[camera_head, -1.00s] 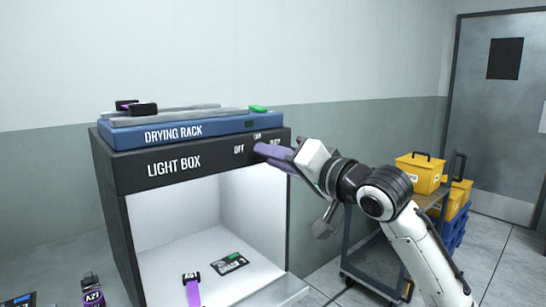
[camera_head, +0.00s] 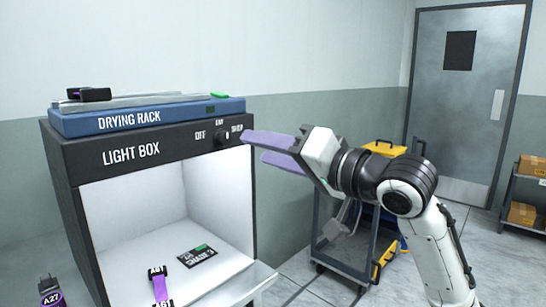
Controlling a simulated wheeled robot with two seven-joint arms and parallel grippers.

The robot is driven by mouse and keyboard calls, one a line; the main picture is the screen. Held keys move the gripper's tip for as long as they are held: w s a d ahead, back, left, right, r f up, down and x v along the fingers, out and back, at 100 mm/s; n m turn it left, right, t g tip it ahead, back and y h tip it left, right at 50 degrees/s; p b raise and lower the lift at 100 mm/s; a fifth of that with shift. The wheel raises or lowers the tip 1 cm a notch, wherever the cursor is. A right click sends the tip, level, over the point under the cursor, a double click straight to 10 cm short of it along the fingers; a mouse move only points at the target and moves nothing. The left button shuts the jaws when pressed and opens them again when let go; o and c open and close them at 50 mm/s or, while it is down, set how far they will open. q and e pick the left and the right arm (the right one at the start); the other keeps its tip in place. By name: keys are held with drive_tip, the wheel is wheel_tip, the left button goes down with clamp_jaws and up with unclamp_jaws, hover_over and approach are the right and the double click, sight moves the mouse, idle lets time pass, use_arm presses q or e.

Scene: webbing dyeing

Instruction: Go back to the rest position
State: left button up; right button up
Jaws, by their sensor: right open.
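My right gripper (camera_head: 268,150) is open and empty, its two purple fingers pointing left, just right of the light box's front panel. The light box (camera_head: 130,151) is dark outside and white inside. Its round knob (camera_head: 221,137) sits on the panel among the labels, left of the fingertips and apart from them in the picture. My left gripper is not in view.
A blue drying rack (camera_head: 150,116) lies on top of the light box. Inside the box are a purple webbing piece (camera_head: 161,285) and a dark shade card (camera_head: 197,256). A cart (camera_head: 345,262) stands behind my right arm. Shelves (camera_head: 527,195) stand at far right, near a grey door (camera_head: 463,110).

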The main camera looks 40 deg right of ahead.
drive_tip(key=shift+s+d, duration=0.1)
drive_tip(key=shift+s, duration=0.85)
drive_tip(key=w+f+n+g, duration=0.1)
drive_tip(key=w+f, duration=0.2)
drive_tip(key=f, duration=0.6)
drive_tip(key=w+f+g, duration=0.2)
drive_tip(key=w+f, duration=0.1)
drive_tip(key=f, duration=0.5)
drive_tip(key=s+a+f+n+g, duration=0.1)
drive_tip(key=a+f, duration=0.1)
drive_tip(key=f, duration=0.8)
drive_tip(key=s+a+f+n+g, duration=0.1)
drive_tip(key=s+a+f+n, duration=0.1)
drive_tip(key=f, duration=0.7)
drive_tip(key=s+a+f+n+g, duration=0.1)
drive_tip(key=s+a+f+n, duration=0.1)
drive_tip(key=s+a+f, duration=0.3)
drive_tip(key=s+a+f+n+g, duration=0.2)
drive_tip(key=s+a+f, duration=0.3)
drive_tip(key=s+f, duration=0.3)
drive_tip(key=s+a+f+n+g+y, duration=0.1)
drive_tip(key=s+a+f+n, duration=0.1)
drive_tip(key=s+a+f, duration=0.4)
wheel_tip(320, 180, down, 6)
drive_tip(key=shift+s+r, duration=0.15)
drive_tip(key=shift+r, duration=0.05)
